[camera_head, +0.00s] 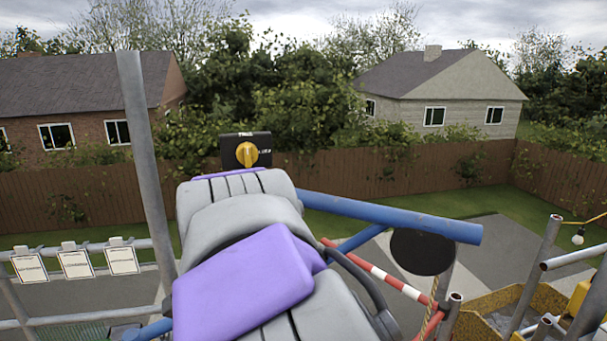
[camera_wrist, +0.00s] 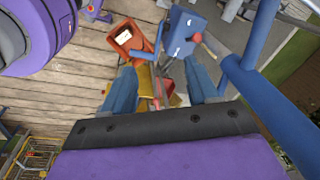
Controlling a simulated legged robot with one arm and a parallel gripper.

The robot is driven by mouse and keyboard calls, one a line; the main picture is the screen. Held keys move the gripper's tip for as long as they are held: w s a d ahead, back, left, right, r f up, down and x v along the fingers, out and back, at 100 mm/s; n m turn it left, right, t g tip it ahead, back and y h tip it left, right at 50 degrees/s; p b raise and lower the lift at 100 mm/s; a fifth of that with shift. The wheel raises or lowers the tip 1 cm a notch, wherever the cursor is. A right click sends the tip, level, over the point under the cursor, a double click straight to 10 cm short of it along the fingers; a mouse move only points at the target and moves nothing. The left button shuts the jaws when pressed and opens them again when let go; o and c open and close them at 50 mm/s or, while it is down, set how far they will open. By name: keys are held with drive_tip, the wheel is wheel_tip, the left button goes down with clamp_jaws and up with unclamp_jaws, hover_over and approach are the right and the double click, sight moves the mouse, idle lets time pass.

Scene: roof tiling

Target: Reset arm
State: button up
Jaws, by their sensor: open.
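My gripper (camera_wrist: 163,78) shows in the wrist view, with two blue-grey fingers spread apart beyond a dark mounting band. It is open, and I see nothing clamped between the fingers. Past the fingers are an orange-red container (camera_wrist: 133,40) with a white label, a blue object (camera_wrist: 191,34) and a yellow piece (camera_wrist: 145,84). I cannot tell how far these are from the fingertips. In the head view my purple and grey arm (camera_head: 245,265) fills the lower middle; my gripper cannot be made out there.
A blue pipe (camera_head: 390,215) runs right of my arm, near a dark disc (camera_head: 422,252) and a red-white striped pole (camera_head: 378,272). Scaffold rails with white tags (camera_head: 76,264) stand left. Wooden planks (camera_wrist: 55,95) lie below the wrist.

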drive_tip(key=s+d+f+n+g+b, duration=0.1)
drive_tip(key=s+d+f+n+b, duration=0.2)
drive_tip(key=s+d+f+b, duration=0.5)
drive_tip(key=s+d+f+n+g+b, duration=0.15)
drive_tip(key=s+d+f, duration=0.35)
drive_tip(key=d+f, duration=0.7)
drive_tip(key=s+d+f+n+b, duration=0.3)
drive_tip(key=s+f+n+b, duration=0.1)
drive_tip(key=s+f, duration=0.4)
drive_tip(key=shift+s+d+f+n+g, duration=0.25)
drive_tip(key=shift+s+n+g, duration=0.25)
drive_tip(key=shift+s, duration=0.25)
